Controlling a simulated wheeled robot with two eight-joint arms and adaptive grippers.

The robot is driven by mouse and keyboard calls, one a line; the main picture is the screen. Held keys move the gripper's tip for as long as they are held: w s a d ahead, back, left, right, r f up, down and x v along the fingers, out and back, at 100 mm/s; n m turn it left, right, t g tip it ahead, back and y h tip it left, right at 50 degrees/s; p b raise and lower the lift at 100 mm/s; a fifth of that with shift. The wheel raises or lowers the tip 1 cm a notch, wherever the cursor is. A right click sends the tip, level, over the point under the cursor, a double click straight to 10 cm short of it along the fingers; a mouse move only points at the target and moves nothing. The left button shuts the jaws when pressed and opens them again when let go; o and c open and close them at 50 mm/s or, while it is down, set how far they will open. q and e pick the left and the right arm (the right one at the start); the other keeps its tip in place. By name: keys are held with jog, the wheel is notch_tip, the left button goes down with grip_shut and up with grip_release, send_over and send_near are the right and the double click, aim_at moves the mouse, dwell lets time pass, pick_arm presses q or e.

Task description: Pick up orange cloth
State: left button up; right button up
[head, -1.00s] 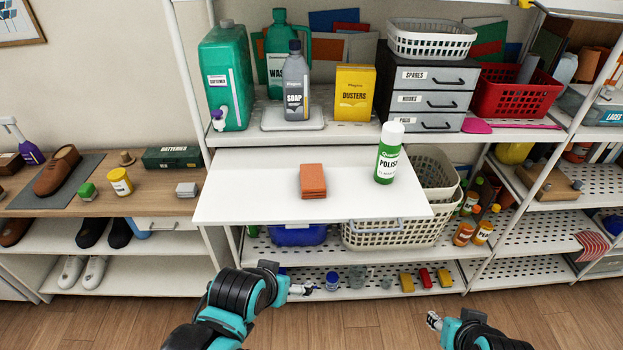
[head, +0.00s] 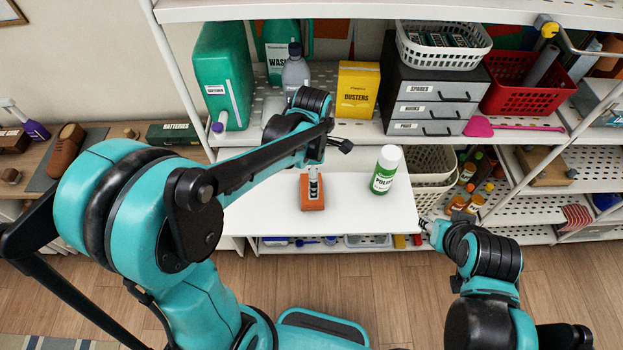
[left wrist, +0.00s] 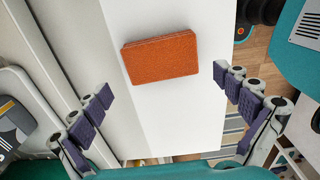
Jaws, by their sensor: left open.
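The orange cloth (head: 312,203) is a folded stack lying flat on the white pull-out shelf (head: 265,212). My left gripper (head: 313,184) is above it, pointing down, and hides part of it in the head view. In the left wrist view the whole cloth (left wrist: 162,58) shows between and beyond the spread fingers (left wrist: 163,88). The left gripper is open and empty, with visible gaps between its fingers and the cloth. My right gripper (head: 426,228) is at the shelf's front right corner, too small to tell its opening.
A green and white polish bottle (head: 385,170) stands on the pull-out shelf, right of the cloth. A soap bottle (head: 295,73) and a yellow dusters box (head: 358,90) stand on the shelf above, behind my left arm. The front of the pull-out shelf is bare.

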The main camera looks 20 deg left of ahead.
pick_arm(q)
notch_tip(320, 180, down, 7)
jog(key=shift+r, duration=0.2)
jog(key=shift+s, duration=0.1)
jog(key=c, duration=0.8)
